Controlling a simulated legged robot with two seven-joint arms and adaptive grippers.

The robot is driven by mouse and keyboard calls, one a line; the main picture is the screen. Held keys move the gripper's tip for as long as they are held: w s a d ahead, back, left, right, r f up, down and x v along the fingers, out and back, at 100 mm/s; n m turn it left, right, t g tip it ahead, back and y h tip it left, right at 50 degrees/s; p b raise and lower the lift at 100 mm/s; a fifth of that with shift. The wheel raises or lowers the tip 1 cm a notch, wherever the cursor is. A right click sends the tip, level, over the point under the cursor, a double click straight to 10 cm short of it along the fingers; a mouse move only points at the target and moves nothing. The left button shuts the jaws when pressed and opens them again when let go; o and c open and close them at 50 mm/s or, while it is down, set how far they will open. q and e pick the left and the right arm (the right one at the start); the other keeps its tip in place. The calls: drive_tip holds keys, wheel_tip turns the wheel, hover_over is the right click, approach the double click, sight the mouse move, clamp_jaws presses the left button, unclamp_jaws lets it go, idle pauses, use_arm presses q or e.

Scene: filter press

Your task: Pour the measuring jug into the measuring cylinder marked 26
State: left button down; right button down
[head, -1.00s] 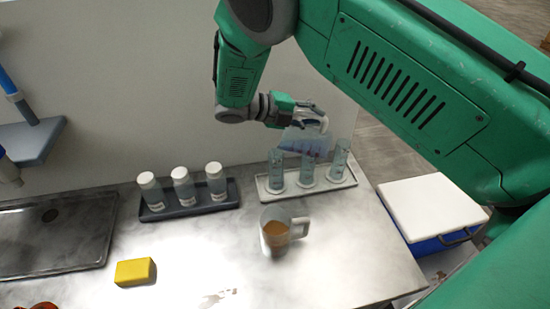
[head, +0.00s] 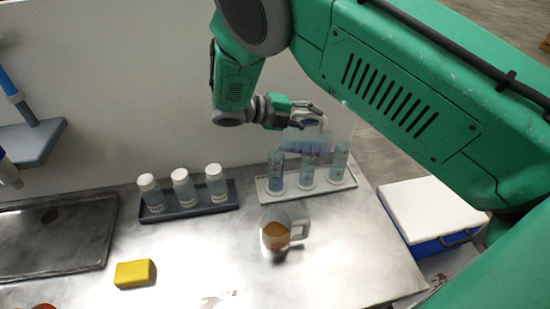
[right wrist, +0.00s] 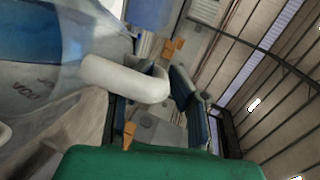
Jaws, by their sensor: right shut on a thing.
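My right gripper (head: 297,115) is shut on the white handle (right wrist: 125,78) of a clear measuring jug (head: 308,142) with bluish liquid. The jug hangs above and just behind three clear measuring cylinders and looks tilted; the exact angle is hard to tell. The left cylinder (head: 276,170), middle cylinder (head: 307,172) and right cylinder (head: 338,162) stand upright in a pale tray (head: 312,190). Their markings are too small to read, so I cannot tell which is 26. The jug's bluish body (right wrist: 40,50) fills the left of the right wrist view. My left gripper is out of view.
A second jug (head: 275,240) with orange-brown liquid stands in front of the cylinders. Several white-capped bottles stand in a dark tray (head: 190,208) to the left. A yellow sponge (head: 135,273) lies at the front left. A blue cool box (head: 430,215) with a white lid is at the right.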

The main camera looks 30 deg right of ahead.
sight(301, 112)
use_arm(q)
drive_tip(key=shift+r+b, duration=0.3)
drive_tip(key=shift+b, duration=0.3)
use_arm(e)
drive_tip(key=shift+w+a+r+h, duration=0.25)
drive_tip(key=shift+a+r+h, duration=0.1)
drive_tip(key=shift+r, duration=0.3)
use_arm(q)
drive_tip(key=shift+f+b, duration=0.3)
use_arm(e)
drive_tip(key=shift+f, duration=0.1)
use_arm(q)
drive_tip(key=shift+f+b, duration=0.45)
use_arm(e)
drive_tip(key=shift+w+a+f+g, duration=0.1)
drive_tip(key=shift+f+g, duration=0.2)
use_arm(q)
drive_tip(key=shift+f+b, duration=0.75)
drive_tip(key=shift+b, duration=0.05)
use_arm(e)
drive_tip(key=shift+w+a+r+n+h, duration=0.25)
drive_tip(key=shift+a+h, duration=0.1)
drive_tip(key=shift+h, duration=0.15)
drive_tip(key=shift+w+a+r+n+h, duration=0.15)
drive_tip(key=shift+w+a+n+h, duration=0.1)
drive_tip(key=shift+a+h, duration=0.15)
